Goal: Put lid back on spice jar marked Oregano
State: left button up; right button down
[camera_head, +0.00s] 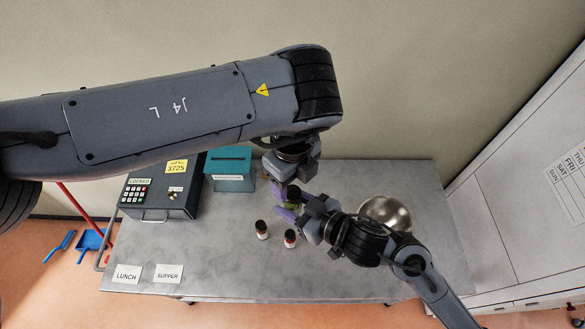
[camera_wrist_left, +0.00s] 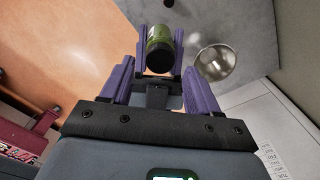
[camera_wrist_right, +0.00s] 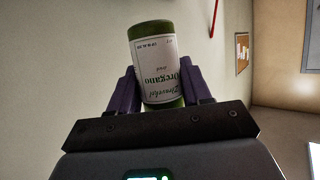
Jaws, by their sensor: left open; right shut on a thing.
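The oregano jar (camera_head: 291,204) is green, with a white label that reads Oregano in the right wrist view (camera_wrist_right: 158,68). My right gripper (camera_head: 296,210) is shut around it and holds it above the table. A black lid (camera_wrist_left: 160,57) shows on the end of the jar facing the left wrist camera; whether it is fully seated I cannot tell. My left gripper (camera_wrist_left: 160,80) is open, with its fingers on either side of the lid end and a gap around it. In the head view its fingers are partly hidden by the arms.
Two small dark-capped jars (camera_head: 262,229) (camera_head: 290,238) stand on the grey table (camera_head: 220,260). A locked keypad box (camera_head: 150,197), a teal box (camera_head: 229,170) and a steel bowl (camera_head: 375,207) are also there. LUNCH (camera_head: 127,273) and SUPPER (camera_head: 168,273) cards lie front left. The front middle is clear.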

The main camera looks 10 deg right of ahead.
aim_at(293, 192)
pick_arm(q)
jog(key=shift+f, duration=1.65)
jog(key=c, duration=1.1)
jog(key=o, duration=1.3)
jog(key=shift+c, duration=0.2)
notch_tip(293, 192, up, 12)
